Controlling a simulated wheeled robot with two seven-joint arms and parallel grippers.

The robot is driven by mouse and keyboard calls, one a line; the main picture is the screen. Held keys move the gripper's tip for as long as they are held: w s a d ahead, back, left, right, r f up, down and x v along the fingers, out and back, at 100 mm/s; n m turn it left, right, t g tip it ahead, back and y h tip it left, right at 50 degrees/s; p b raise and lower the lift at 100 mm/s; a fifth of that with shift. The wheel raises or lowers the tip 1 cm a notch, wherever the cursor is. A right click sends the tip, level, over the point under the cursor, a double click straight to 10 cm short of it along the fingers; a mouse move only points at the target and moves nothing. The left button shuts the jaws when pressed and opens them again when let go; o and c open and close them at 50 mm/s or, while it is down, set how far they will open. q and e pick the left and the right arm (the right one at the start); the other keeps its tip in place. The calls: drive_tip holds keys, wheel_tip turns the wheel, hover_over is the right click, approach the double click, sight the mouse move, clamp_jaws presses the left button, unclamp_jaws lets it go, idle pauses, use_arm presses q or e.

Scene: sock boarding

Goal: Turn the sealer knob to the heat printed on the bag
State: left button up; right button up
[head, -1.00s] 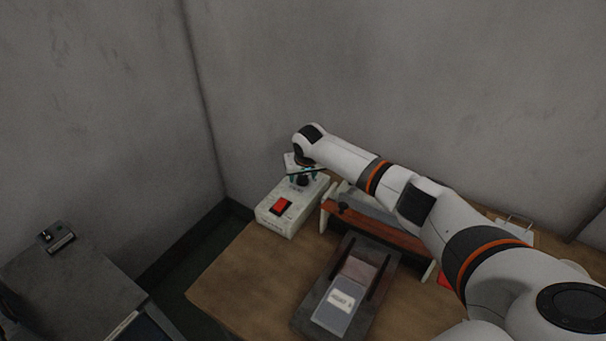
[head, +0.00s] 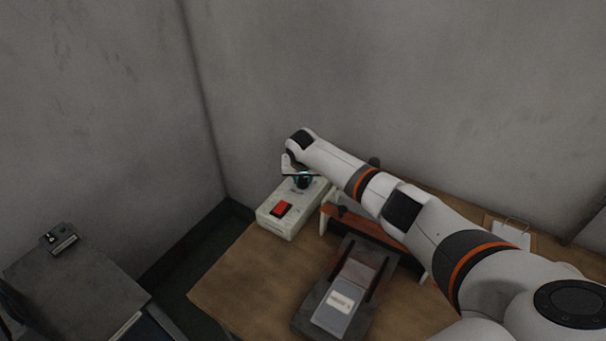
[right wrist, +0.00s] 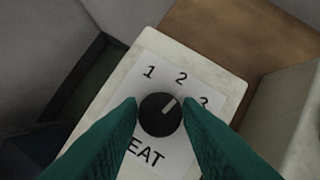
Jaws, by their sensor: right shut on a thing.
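The white sealer control box (head: 275,218) stands at the left end of the table, with a red switch (head: 281,208) at its near end. My right gripper (head: 302,177) is over its far end. In the right wrist view, the green fingers (right wrist: 159,108) are shut on the black knob (right wrist: 160,116), one on each side. The knob's pale line points between 2 and 3, closer to 2. The clear bag (head: 342,306) lies on a dark tray (head: 308,312), with a white label (head: 340,301) too small to read. My left gripper is out of view.
The sealer's red-brown bar (head: 372,226) stands right of the box, partly behind my right arm. A clipboard-like white sheet (head: 508,231) lies at the back right. A grey cabinet (head: 75,290) with a small device (head: 60,238) stands at left. The table's front left is bare.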

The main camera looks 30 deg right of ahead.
drive_tip(key=m+g+h, duration=0.1)
drive_tip(key=m, duration=0.3)
drive_tip(key=shift+a, duration=0.15)
drive_tip(key=shift+w+m+g+h+b, duration=0.1)
drive_tip(key=shift+m+g+h+b, duration=0.25)
drive_tip(key=shift+m, duration=0.75)
drive_tip(key=o, duration=1)
drive_tip(key=shift+c, duration=0.2)
drive_tip(key=shift+r, duration=0.1)
drive_tip(key=v, duration=1.1)
drive_tip(key=shift+a+r, duration=0.2)
drive_tip(key=shift+r, duration=0.15)
